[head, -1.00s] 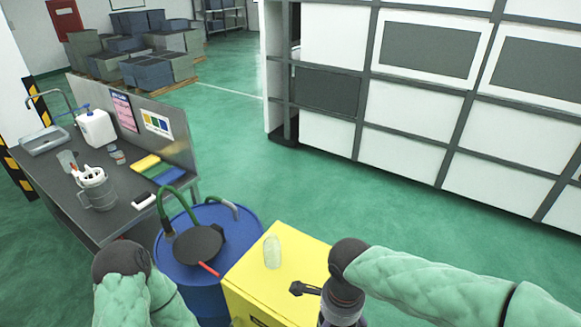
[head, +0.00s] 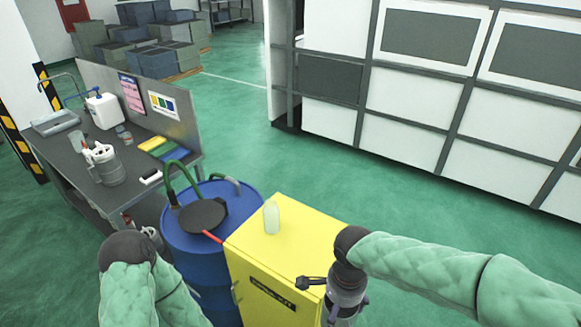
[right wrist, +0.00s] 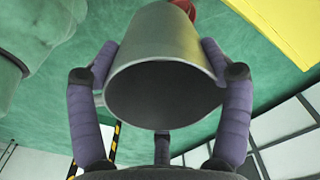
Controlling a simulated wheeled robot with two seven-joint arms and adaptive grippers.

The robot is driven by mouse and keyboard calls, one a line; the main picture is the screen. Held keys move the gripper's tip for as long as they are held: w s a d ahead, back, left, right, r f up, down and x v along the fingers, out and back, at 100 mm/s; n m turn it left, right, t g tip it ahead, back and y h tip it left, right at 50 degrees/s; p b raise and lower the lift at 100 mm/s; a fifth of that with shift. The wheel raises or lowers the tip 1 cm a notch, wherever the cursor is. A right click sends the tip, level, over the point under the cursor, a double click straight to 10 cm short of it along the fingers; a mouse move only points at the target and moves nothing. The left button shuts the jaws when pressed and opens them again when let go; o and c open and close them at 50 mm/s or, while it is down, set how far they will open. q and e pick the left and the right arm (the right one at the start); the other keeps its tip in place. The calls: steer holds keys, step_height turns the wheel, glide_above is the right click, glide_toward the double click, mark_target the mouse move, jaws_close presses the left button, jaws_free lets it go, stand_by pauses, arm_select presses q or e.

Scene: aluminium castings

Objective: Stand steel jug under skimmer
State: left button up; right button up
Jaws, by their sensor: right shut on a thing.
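In the right wrist view my right gripper (right wrist: 159,55) is shut on the steel jug (right wrist: 162,45), a grey tapered vessel with its wide dark end towards the camera. What looks like the skimmer, a dark round disc (head: 203,215) with a red strip, is on top of the blue drum (head: 185,245). My left gripper cannot be made out; only my left arm shows.
The yellow cabinet (head: 325,232) stands right of the drum, with a pale bottle (head: 271,217) on top. A grey bench (head: 75,170) at left holds a mug-like container (head: 106,172), a white canister (head: 104,110) and coloured cloths. Green floor (head: 245,130) lies open behind.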

steer(key=w+d+f+n+b, duration=0.2)
steer(key=w+f+n+b, duration=0.1)
steer(key=f, duration=0.5)
steer(key=w+d+f+n+b, duration=0.2)
steer(key=w+f+n+b, duration=0.1)
steer(key=f, duration=0.5)
steer(key=w+d+f+n+b, duration=0.2)
steer(key=w+f+n+b, duration=0.1)
steer(key=f+n, duration=0.3)
step_height(320, 180, down, 3)
steer(key=shift+w+d+r+b, duration=0.2)
steer(key=shift+d+b, duration=0.05)
steer(key=shift+b, duration=0.6)
steer(key=shift+s+d, duration=0.1)
